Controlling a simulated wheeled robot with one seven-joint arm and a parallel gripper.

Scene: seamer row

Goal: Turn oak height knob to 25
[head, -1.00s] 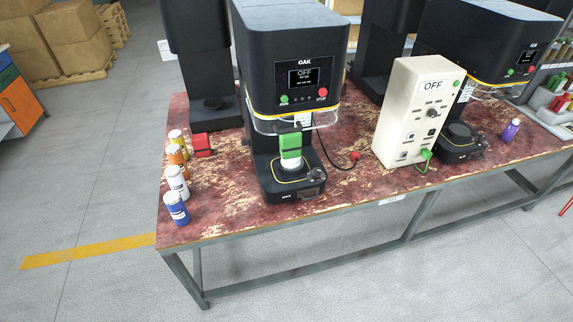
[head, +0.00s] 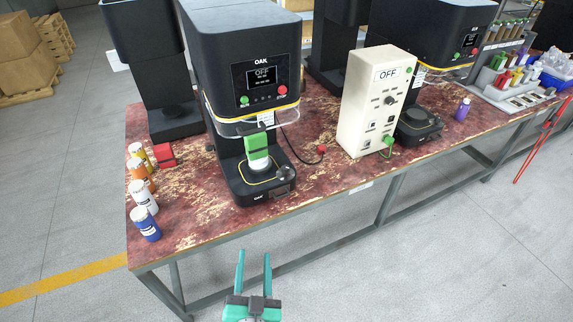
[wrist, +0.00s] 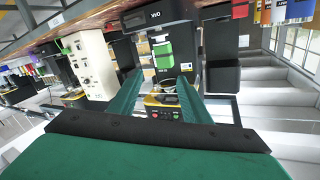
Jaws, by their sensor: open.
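My gripper (head: 254,256) is open and empty, low in front of the bench and apart from the seamer. The wrist view is upside down and shows the green block (wrist: 162,52) between and beyond my spread fingers (wrist: 158,88).
A cream control box (head: 362,110) marked OFF stands right of the seamer, with a second machine (head: 440,30) behind. Several bottles (head: 144,195) line the bench's left edge near a red block (head: 164,155). The floor in front of the bench (head: 300,220) is clear.

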